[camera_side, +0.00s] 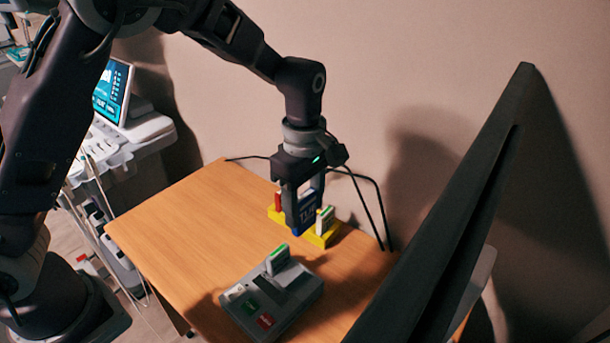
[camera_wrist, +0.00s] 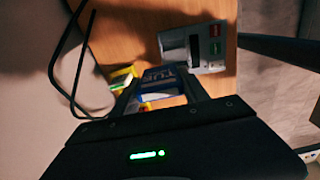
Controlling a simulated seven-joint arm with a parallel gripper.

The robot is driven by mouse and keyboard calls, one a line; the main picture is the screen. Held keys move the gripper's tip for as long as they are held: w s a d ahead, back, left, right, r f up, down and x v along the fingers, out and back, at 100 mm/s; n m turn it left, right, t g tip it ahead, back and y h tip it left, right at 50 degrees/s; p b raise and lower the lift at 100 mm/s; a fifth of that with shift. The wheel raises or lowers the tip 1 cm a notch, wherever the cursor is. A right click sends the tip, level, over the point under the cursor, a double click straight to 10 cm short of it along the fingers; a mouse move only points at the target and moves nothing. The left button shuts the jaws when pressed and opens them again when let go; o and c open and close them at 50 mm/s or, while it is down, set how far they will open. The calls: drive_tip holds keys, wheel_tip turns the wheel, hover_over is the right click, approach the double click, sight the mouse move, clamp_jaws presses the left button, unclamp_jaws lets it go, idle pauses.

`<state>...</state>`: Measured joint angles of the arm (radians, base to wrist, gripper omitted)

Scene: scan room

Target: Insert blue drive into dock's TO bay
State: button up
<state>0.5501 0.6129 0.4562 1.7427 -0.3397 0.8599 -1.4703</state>
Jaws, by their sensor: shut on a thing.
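My gripper (camera_side: 302,218) is shut on the blue drive (camera_side: 308,214), which hangs upright from the jaws with a white label. In the side view it is in front of the yellow rack (camera_side: 319,240); a gap beneath it is hard to judge. The blue drive (camera_wrist: 165,73) also shows between the fingers in the wrist view. The grey dock (camera_side: 283,311) is on the table, nearer the side camera than the gripper. A green-topped drive (camera_side: 277,260) stands in the dock's back part. Green and red patches mark its front. The bay lettering is too small to read.
The yellow rack holds a red drive (camera_side: 278,200) and a pale, green-topped drive (camera_side: 325,218). Black cables run along the wall behind. A large dark panel (camera_side: 450,220) rises at the right. The wooden table (camera_side: 180,225) is clear on the left.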

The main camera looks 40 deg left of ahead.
drive_tip(key=s+d+f, duration=0.1)
drive_tip(key=s+d, duration=0.1)
drive_tip(key=s, duration=0.2)
hover_over(299, 273)
drive_tip(key=s+d, duration=0.2)
drive_tip(key=shift+w+a+f, duration=0.1)
drive_tip(key=shift+a+f, duration=0.05)
drive_tip(key=shift+f, duration=2.9)
drive_tip(key=shift+a+f, duration=0.1)
drive_tip(key=shift+f, duration=2.9)
drive_tip(key=shift+f, duration=1)
drive_tip(key=o, duration=1.8)
drive_tip(key=shift+c, duration=0.2)
wheel_tip(299, 273, up, 7)
drive_tip(key=shift+r, duration=0.15)
